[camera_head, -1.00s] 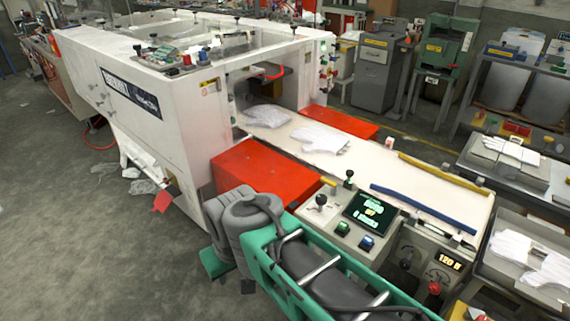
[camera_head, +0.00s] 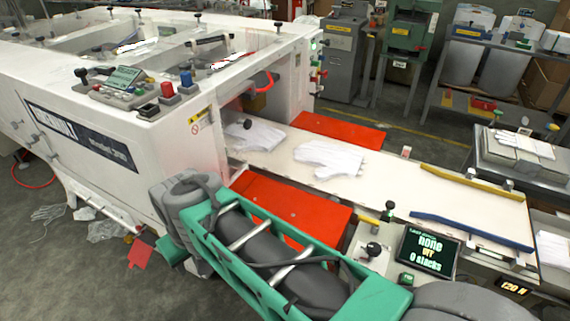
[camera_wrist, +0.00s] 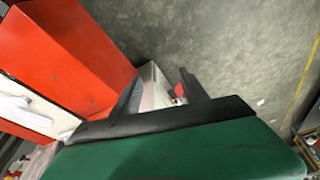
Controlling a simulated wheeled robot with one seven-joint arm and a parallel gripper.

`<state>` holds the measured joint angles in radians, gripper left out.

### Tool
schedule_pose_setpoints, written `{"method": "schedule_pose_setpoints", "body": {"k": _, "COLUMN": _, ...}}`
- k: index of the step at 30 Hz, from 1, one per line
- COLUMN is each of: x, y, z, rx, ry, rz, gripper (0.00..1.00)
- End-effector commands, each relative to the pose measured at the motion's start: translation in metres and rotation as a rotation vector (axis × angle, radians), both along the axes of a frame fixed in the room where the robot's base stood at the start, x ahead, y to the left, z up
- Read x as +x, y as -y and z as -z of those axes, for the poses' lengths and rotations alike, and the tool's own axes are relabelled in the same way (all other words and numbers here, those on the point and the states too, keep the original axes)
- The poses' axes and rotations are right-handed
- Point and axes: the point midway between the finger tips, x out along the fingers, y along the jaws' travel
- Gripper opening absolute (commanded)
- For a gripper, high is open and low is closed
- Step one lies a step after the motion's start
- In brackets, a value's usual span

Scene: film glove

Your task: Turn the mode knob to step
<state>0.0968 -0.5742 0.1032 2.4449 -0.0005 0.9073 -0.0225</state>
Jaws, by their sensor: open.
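The control panel (camera_head: 352,262) stands at the near end of the white conveyor bed. I cannot tell which control is the mode knob; my arm covers much of the panel's near side. My gripper (camera_wrist: 158,86) shows only in the wrist view, open, its dark fingers apart with nothing held. It points toward the floor, away from any knob I can see.
Red side plates (camera_head: 290,208) flank the conveyor bed (camera_head: 400,187), where a white glove (camera_head: 330,158) lies. Yellow (camera_head: 470,182) and blue (camera_head: 470,230) bars lie along the bed. The white machine (camera_head: 185,130) fills the left. Grey floor (camera_wrist: 225,45) shows open in the wrist view.

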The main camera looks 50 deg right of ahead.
Motion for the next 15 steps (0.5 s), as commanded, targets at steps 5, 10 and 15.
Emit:
{"method": "schedule_pose_setpoints", "body": {"k": 5, "x": -0.005, "y": 0.128, "z": -0.008, "rx": 0.007, "ry": -0.079, "rz": 0.327, "gripper": 0.59}}
{"method": "schedule_pose_setpoints", "body": {"k": 10, "x": -0.075, "y": 0.262, "z": 0.003, "rx": 0.053, "ry": -0.155, "rz": 0.670, "gripper": 0.59}}
{"method": "schedule_pose_setpoints", "body": {"k": 15, "x": -0.186, "y": 0.346, "z": 0.025, "rx": 0.123, "ry": -0.204, "rz": 0.958, "gripper": 0.59}}
